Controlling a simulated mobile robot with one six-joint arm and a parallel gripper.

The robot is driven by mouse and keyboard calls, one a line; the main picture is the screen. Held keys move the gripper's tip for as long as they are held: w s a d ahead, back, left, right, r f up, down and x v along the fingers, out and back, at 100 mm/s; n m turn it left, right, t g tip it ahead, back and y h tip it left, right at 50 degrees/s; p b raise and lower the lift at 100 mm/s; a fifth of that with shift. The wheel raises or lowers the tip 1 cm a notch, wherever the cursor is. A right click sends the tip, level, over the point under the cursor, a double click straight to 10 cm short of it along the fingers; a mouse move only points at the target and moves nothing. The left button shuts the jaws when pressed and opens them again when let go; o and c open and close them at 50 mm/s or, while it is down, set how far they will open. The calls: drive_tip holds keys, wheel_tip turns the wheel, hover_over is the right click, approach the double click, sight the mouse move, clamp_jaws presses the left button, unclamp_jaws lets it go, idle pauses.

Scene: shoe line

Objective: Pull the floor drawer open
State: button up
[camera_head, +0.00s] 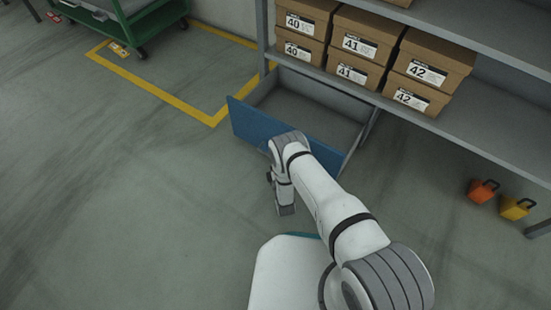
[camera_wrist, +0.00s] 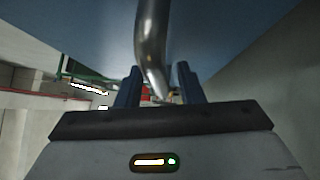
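The floor drawer (camera_head: 247,124) has a blue front and grey sides. It stands pulled out from under the shelf, and its empty inside shows in the head view. Its curved metal handle (camera_wrist: 151,35) shows in the wrist view, against the blue front. My gripper (camera_wrist: 160,76) has its two dark blue fingers apart, one on each side of the handle. A gap shows between the handle and the right finger. In the head view my arm hides part of the drawer front, and the handle and fingertips cannot be made out.
A shelf (camera_head: 480,140) with several brown shoe boxes (camera_head: 362,46) stands above the drawer. An orange block (camera_head: 483,190) and a yellow block (camera_head: 515,208) are on the floor at right. A green cart (camera_head: 150,22) stands at upper left. The floor left of the drawer is clear.

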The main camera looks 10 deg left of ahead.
drive_tip(key=p+v, duration=0.2)
drive_tip(key=v, duration=0.5)
drive_tip(key=shift+s+d+p, duration=0.2)
drive_tip(key=shift+s+p, duration=0.15)
drive_tip(key=shift+p, duration=0.05)
drive_tip(key=shift+f, duration=0.15)
